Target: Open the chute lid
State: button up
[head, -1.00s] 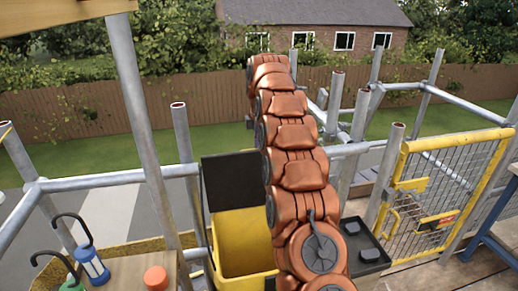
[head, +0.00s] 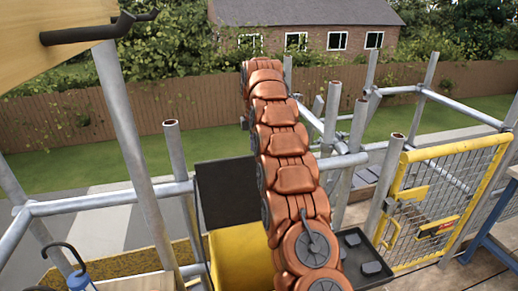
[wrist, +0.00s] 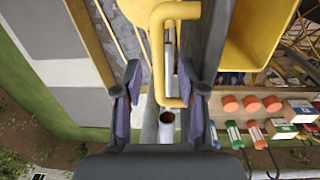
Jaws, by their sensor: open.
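The chute (head: 232,262) is a yellow box whose open mouth shows in the head view, left of my copper arm. A dark lid (head: 224,192) stands upright at its far side. In the wrist view the chute's yellow wall (wrist: 262,30) is at upper right, beside a dark edge-on panel (wrist: 222,32) that looks like the lid. A bent yellow handle (wrist: 157,50) shows between the fingers of my gripper (wrist: 160,112). The gripper is open, with purple pads apart; I cannot tell whether the handle is at fingertip depth. The gripper is hidden in the head view.
Grey scaffold tubes (head: 120,130) surround the area. A yellow mesh gate (head: 440,205) and a black tray (head: 362,255) are at right. In the wrist view, a wooden shelf (wrist: 262,117) with orange pots and coloured tools lies at right.

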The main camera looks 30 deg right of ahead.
jog(key=shift+r, duration=0.45)
jog(key=shift+s+a+r, duration=0.1)
jog(key=shift+s+r, duration=0.1)
jog(key=shift+s, duration=0.05)
jog(key=shift+a, duration=0.1)
jog(key=shift+f, duration=0.1)
